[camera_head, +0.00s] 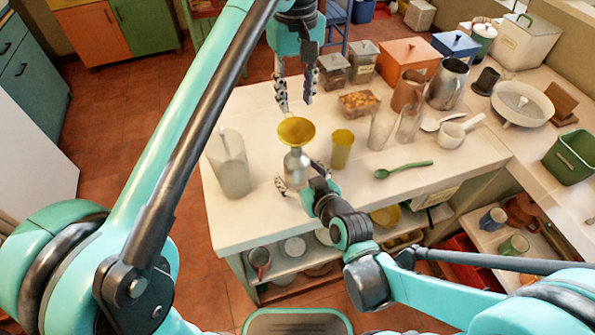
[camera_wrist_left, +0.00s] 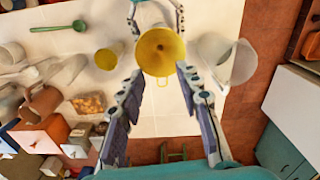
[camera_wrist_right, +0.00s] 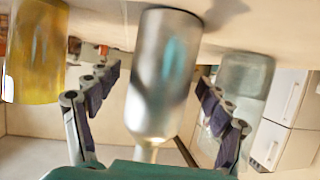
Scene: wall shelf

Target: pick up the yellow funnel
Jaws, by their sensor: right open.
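The yellow funnel (camera_head: 296,130) sits mouth up on top of a silver metal bottle (camera_head: 296,166) on the counter. In the left wrist view the funnel (camera_wrist_left: 160,50) shows from above, just beyond and between my left fingertips. My left gripper (camera_head: 295,104) is open and empty, pointing down, above and behind the funnel. My right gripper (camera_head: 299,181) is open low at the bottle, with a finger on either side. In the right wrist view the bottle (camera_wrist_right: 162,75) stands between the spread fingers and appears upside down; contact cannot be told.
A clear pitcher (camera_head: 230,165) stands left of the bottle and a yellow cup (camera_head: 342,148) right of it. Glasses (camera_head: 381,128), a green spoon (camera_head: 404,170) and a food container (camera_head: 358,103) are further right. The counter's front left corner is clear.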

